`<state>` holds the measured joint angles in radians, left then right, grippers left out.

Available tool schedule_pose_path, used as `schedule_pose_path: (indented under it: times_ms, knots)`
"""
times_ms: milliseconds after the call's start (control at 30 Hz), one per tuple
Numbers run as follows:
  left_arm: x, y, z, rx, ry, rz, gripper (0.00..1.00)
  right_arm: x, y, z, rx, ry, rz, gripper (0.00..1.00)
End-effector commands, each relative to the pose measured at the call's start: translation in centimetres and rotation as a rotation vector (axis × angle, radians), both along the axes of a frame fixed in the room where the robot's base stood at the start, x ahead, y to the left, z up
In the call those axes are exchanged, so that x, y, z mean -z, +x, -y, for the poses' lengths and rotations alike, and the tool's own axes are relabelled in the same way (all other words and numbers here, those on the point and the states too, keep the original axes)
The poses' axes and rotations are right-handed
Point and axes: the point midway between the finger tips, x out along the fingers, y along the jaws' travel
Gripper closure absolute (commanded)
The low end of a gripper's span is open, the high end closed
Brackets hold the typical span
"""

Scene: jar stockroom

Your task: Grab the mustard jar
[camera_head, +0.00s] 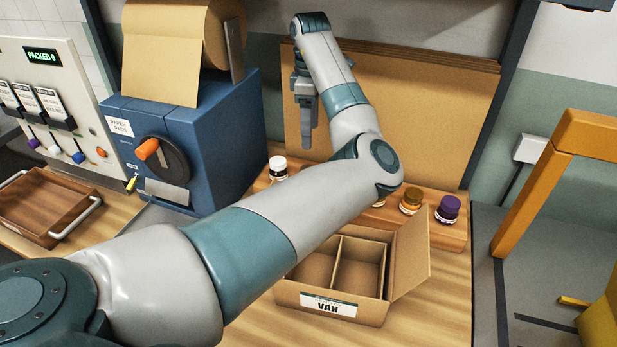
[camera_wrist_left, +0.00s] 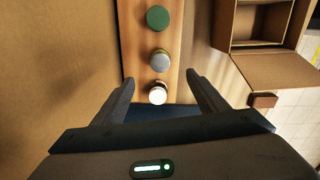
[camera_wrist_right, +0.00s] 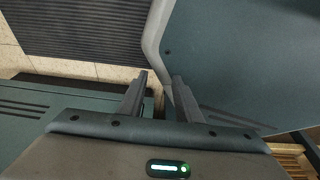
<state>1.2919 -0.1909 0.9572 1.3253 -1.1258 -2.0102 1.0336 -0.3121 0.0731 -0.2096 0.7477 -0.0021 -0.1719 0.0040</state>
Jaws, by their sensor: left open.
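A row of jars stands on a wooden board at the back of the bench. In the left wrist view, a jar with a grey lid and a yellowish edge (camera_wrist_left: 159,61) stands between a white-lidded jar (camera_wrist_left: 157,95) and a green-lidded jar (camera_wrist_left: 158,18). The yellowish one may be the mustard jar, but I cannot read a label. My left gripper (camera_head: 306,135) is open and empty, pointing down above the white-lidded end of the row. My left arm hides the middle of the row in the head view. My right gripper (camera_wrist_right: 160,75) is open and empty, away from the jars.
An open divided carton marked VAN (camera_head: 330,306) stands in front of the row. Orange-lidded (camera_head: 411,201) and purple-lidded (camera_head: 448,209) jars stand at the right. A blue paper machine (camera_head: 215,135) is at the left, and a cardboard sheet (camera_head: 440,110) stands behind.

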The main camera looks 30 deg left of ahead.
Motion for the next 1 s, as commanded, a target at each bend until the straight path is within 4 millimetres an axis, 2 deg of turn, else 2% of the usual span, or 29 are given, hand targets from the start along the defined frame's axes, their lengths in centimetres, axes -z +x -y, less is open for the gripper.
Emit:
schedule_pose_path:
  times_ms: [200,300,467,700,1000]
  knots:
    - [3.6,-0.1,0.0,0.000,0.000,-0.003,0.33,-0.3,-1.5,0.5,0.001,-0.010,-0.036,0.69]
    - [5.2,-0.1,0.0,0.000,0.000,-0.003,0.33,-0.1,-4.2,1.8,0.005,-0.031,-0.098,0.69]
    - [7.8,0.0,0.0,0.000,-0.001,-0.002,0.33,-0.2,-6.7,2.7,0.007,-0.047,-0.155,0.69]
    - [10.2,0.0,0.0,0.000,-0.001,-0.001,0.33,-0.7,-6.9,2.8,0.007,-0.048,-0.160,0.69]
    - [10.4,0.0,0.0,0.000,-0.001,0.001,0.33,-0.6,-6.8,2.7,0.007,-0.048,-0.160,0.69]
